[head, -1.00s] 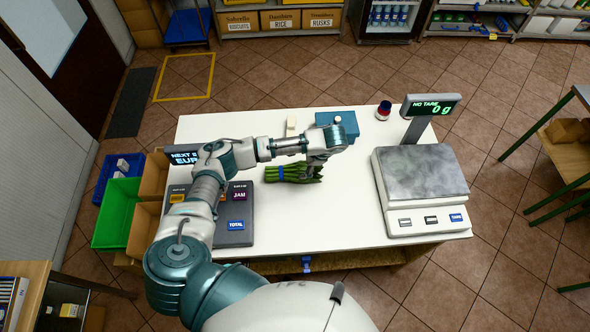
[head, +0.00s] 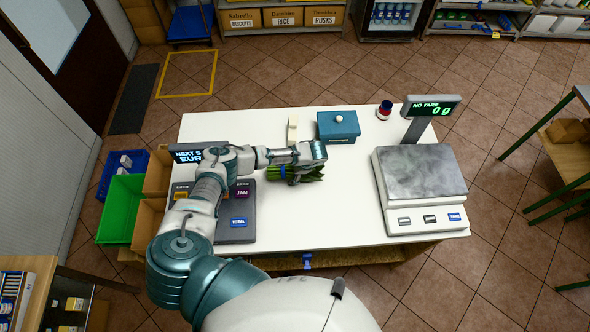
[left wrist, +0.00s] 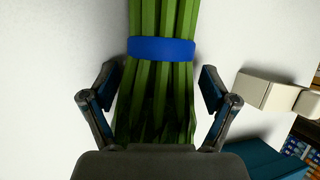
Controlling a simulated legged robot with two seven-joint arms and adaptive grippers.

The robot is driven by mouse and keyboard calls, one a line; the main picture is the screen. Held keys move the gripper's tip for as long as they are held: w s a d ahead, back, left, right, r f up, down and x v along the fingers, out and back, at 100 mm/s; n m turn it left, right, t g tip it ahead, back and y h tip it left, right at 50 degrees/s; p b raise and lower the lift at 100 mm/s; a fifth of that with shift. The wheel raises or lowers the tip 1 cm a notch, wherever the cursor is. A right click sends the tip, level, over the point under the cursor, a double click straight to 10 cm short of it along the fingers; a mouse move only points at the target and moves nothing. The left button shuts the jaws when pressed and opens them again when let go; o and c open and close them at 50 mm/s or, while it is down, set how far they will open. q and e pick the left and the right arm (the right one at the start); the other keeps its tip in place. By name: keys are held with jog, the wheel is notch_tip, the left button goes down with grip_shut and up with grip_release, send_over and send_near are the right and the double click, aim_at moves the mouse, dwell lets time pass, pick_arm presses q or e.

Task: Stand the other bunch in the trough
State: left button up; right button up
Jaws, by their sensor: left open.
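A bunch of green stalks (head: 312,176) with a blue band lies on the white counter, in the middle of the head view. In the left wrist view the bunch (left wrist: 165,100) runs up the picture, its band (left wrist: 161,49) just beyond my fingertips. My left gripper (head: 306,163) is over the bunch; its fingers hide little of it in the left wrist view (left wrist: 160,82). It is open, one finger on each side of the stalks, with a gap on the right. I cannot make out a trough in these views. My right gripper does not show.
A teal lidded box (head: 338,126) and a small cream block (head: 292,130) stand behind the bunch. A scale (head: 420,190) is at the right, a keypad till (head: 238,232) at the left. Counter in front is clear.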

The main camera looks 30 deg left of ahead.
pick_arm(q)
jog(key=c, duration=1.6)
